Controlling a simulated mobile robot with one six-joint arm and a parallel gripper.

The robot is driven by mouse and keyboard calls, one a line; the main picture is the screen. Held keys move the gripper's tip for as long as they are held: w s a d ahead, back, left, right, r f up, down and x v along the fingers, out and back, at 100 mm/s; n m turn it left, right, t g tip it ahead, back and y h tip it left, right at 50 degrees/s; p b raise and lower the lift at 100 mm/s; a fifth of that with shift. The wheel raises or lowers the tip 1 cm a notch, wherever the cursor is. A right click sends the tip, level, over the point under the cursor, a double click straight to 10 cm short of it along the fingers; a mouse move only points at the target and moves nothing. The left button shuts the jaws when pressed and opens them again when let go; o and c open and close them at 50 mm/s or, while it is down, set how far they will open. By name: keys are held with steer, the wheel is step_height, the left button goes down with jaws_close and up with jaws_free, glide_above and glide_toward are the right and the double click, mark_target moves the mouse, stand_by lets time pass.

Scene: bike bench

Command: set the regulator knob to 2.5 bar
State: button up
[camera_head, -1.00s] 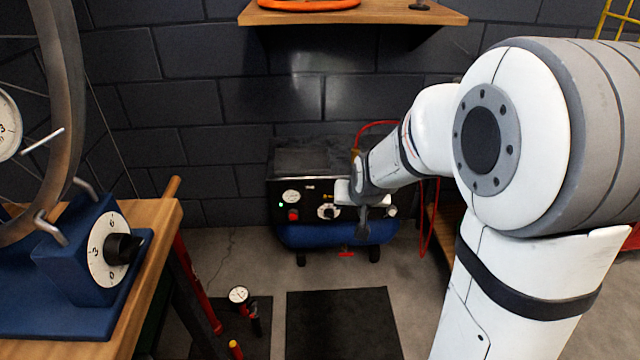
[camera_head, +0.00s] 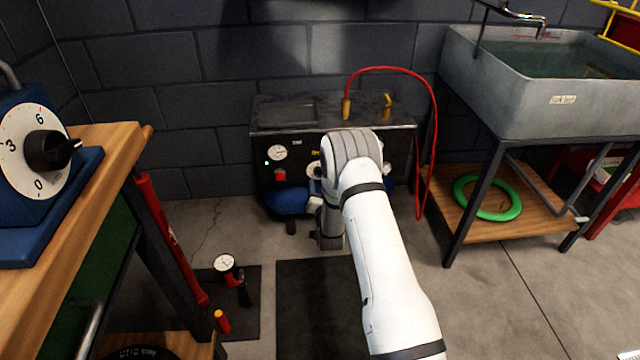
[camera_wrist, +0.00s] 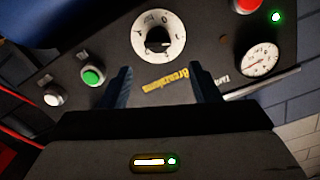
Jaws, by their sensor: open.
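The regulator knob (camera_wrist: 158,40) is a black knob on a round white dial, on the black front panel of the compressor (camera_head: 262,192). In the wrist view the dial shows upside down, and its small marks are too blurred to read. In the head view my arm hides most of the knob. My gripper (camera_wrist: 163,88) is open and empty. Its two dark fingers point at the panel, apart from the knob, which shows beyond and between the fingertips. A white gauge (camera_wrist: 258,63) with a needle sits on the same panel; it also shows in the head view (camera_head: 277,153).
A green button (camera_wrist: 92,76), a white button (camera_wrist: 54,96) and a red button (camera_wrist: 245,5) are on the panel. A red hose (camera_head: 432,110) loops right of the compressor. A workbench (camera_head: 100,190) stands left, a sink (camera_head: 540,100) right. A dark mat (camera_head: 300,300) lies in front.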

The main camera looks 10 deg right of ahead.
mark_target(319, 173)
steer(key=w+b, duration=0.3)
steer(key=w, duration=0.4)
steer(key=shift+w+d+f, duration=0.15)
steer(key=shift+w+f, duration=0.15)
steer(key=shift+f, duration=0.15)
steer(key=c, duration=1)
